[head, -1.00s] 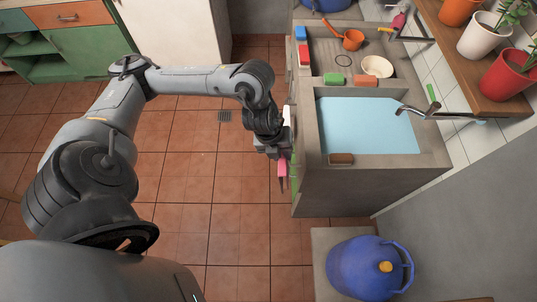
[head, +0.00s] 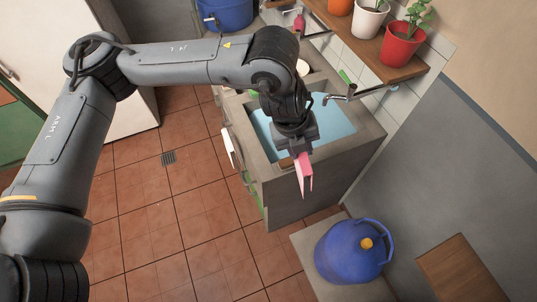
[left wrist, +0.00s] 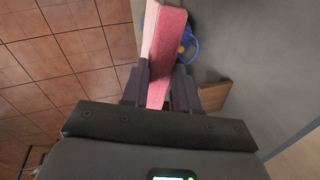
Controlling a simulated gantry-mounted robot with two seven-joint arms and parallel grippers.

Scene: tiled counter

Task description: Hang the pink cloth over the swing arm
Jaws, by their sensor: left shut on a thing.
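The pink cloth (head: 304,176) hangs down from my left gripper (head: 301,150) in the head view, just past the near end of the sink counter (head: 310,200). In the left wrist view the cloth (left wrist: 169,40) is a folded strip, and my left gripper (left wrist: 158,82) is shut on it. A grey metal arm (head: 318,35) sticks out from the wall behind the counter in the head view; I cannot tell whether it is the swing arm. The tap (head: 345,97) is nearer, over the sink. My right gripper is not in view.
A blue jug (head: 345,262) stands on a low ledge at the lower right. Potted plants stand on a wooden shelf (head: 385,55) along the wall. White (head: 231,150) and green (head: 252,188) items hang at the counter's left side. The tiled floor (head: 180,210) is clear.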

